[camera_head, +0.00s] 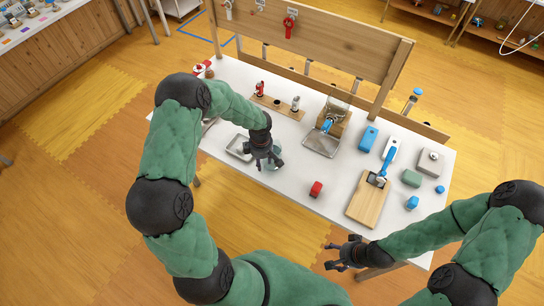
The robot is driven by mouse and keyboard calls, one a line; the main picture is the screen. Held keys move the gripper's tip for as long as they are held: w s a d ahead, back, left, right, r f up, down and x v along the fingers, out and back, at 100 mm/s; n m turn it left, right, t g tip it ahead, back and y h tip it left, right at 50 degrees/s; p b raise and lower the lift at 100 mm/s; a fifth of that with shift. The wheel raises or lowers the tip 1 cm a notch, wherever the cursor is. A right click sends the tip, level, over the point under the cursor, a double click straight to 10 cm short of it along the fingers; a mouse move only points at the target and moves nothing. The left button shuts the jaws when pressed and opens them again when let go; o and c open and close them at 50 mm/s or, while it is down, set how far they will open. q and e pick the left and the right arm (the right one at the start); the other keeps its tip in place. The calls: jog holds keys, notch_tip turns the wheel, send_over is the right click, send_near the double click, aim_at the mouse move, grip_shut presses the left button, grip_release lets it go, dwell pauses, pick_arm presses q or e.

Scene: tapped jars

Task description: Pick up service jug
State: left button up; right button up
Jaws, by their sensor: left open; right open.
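My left gripper (267,160) is open and points down over the left part of the white table. A small pale teal vessel (271,167) shows just beneath its fingers and is mostly hidden by them; it may be the service jug, but I cannot tell for sure. I cannot tell whether the fingers touch it. A shallow metal tray (236,149) lies just left of this gripper. My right gripper (332,256) is open and empty, in front of the table's front edge, near the wooden board.
A wooden board (362,210) with a blue-handled tool (387,163) is at the right. A metal drip tray (322,143) and a wooden rack (265,102) are behind. Several blue and green items crowd the right end.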

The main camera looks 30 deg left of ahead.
pick_arm(q)
jog(key=f, duration=0.2)
jog(key=s+f, duration=0.1)
jog(key=f, duration=0.1)
jog(key=shift+d, duration=0.15)
jog(key=shift+w+f, duration=0.1)
jog(key=shift+f, duration=0.4)
grip_shut()
